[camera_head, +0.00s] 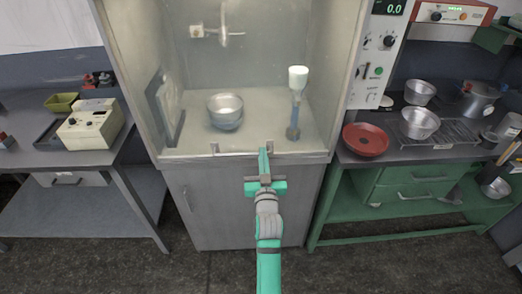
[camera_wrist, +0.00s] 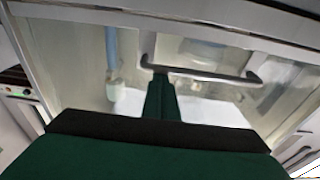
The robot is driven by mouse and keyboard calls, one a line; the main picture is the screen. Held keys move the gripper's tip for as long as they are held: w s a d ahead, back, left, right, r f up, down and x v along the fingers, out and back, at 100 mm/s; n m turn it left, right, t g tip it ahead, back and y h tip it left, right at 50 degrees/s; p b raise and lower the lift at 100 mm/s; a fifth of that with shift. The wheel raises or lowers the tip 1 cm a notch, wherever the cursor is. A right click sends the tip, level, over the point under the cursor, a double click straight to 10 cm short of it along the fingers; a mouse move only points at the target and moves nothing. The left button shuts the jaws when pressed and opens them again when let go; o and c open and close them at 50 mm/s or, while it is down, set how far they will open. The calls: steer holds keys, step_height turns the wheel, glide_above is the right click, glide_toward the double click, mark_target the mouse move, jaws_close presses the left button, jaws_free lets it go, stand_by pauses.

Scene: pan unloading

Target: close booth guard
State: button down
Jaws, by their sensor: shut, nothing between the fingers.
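The booth (camera_head: 345,70) stands ahead, and a clear guard (camera_wrist: 225,95) covers its front. In the head view the guard's lower edge appears down near the front sill; I cannot tell whether a small gap is left. A grey bar handle (camera_head: 214,148) runs across the guard's lower part. It also shows in the wrist view (camera_wrist: 205,74), which is upside down. My gripper (camera_head: 263,150) is shut and empty, with its tips at the handle's right end in the head view. The tips (camera_wrist: 160,76) overlap that end in the wrist view; contact is unclear.
Inside the booth are stacked metal bowls (camera_head: 226,109) and a blue stand with a white cup (camera_head: 298,77). A bench with a cream device (camera_head: 91,126) is at left. A green bench (camera_head: 335,190) at right holds a red dish (camera_head: 366,140) and pans. The floor in front is clear.

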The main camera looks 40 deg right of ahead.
steer(key=shift+f, duration=0.6)
step_height(320, 180, up, 5)
steer(key=v, duration=0.9)
steer(key=s+a+f+n+y, duration=0.25)
steer(key=s+a+f, duration=0.35)
steer(key=a, duration=0.4)
steer(key=s+a+f+n+y, duration=0.1)
steer(key=s+a+f+y, duration=0.25)
steer(key=a+f, duration=0.55)
steer(key=s+a+n+y, duration=0.3)
steer(key=s+a+y, duration=0.2)
steer(key=s+a, duration=1.2)
steer(key=shift+s+a+r+g, duration=0.3)
steer(key=shift+s+a+r, duration=0.1)
steer(key=shift+s, duration=2)
